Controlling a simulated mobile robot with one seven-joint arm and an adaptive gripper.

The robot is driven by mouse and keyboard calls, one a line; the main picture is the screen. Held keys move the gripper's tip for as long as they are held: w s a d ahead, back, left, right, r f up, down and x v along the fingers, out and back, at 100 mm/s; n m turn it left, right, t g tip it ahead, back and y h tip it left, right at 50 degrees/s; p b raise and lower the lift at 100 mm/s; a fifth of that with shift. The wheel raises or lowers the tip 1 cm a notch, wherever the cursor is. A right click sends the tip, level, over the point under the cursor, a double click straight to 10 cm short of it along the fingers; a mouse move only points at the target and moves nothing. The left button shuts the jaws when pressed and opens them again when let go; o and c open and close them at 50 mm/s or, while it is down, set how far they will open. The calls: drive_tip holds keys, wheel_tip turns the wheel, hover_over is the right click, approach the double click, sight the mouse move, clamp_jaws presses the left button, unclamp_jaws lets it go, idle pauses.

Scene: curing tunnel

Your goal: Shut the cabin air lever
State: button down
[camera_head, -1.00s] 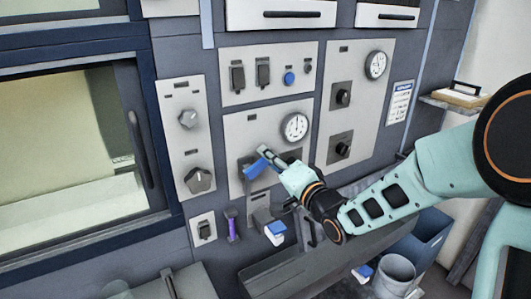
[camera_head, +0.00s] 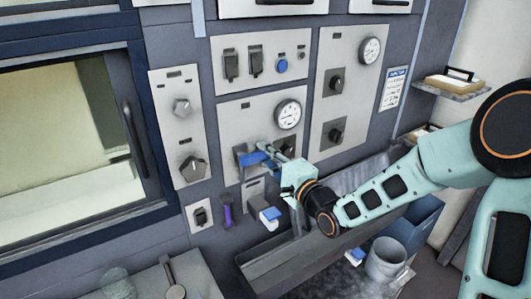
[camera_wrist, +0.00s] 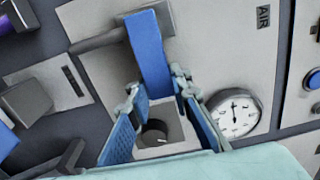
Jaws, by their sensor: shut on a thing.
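The cabin air lever (camera_head: 252,159) has a blue handle and a grey pivot on a pale panel, left of and below a round gauge (camera_head: 288,114). My gripper (camera_head: 266,150) is at the handle's end in the head view. In the wrist view my gripper (camera_wrist: 158,84) is shut on the handle, a blue-padded finger on each side. My fingers partly hide the handle's end.
A second blue-tipped handle (camera_head: 270,214) and a purple handle (camera_head: 227,211) sit below the lever. Black knobs (camera_head: 336,82) are on the panel to the right. A grey trough (camera_head: 300,255) runs below, with a bucket (camera_head: 386,260) at right.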

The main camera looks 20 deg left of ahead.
idle(0.3)
drive_tip(key=c, duration=1.7)
unclamp_jaws()
drive_tip(key=shift+s+d, duration=0.1)
drive_tip(key=v, duration=1.1)
drive_tip(key=shift+s+d, duration=0.3)
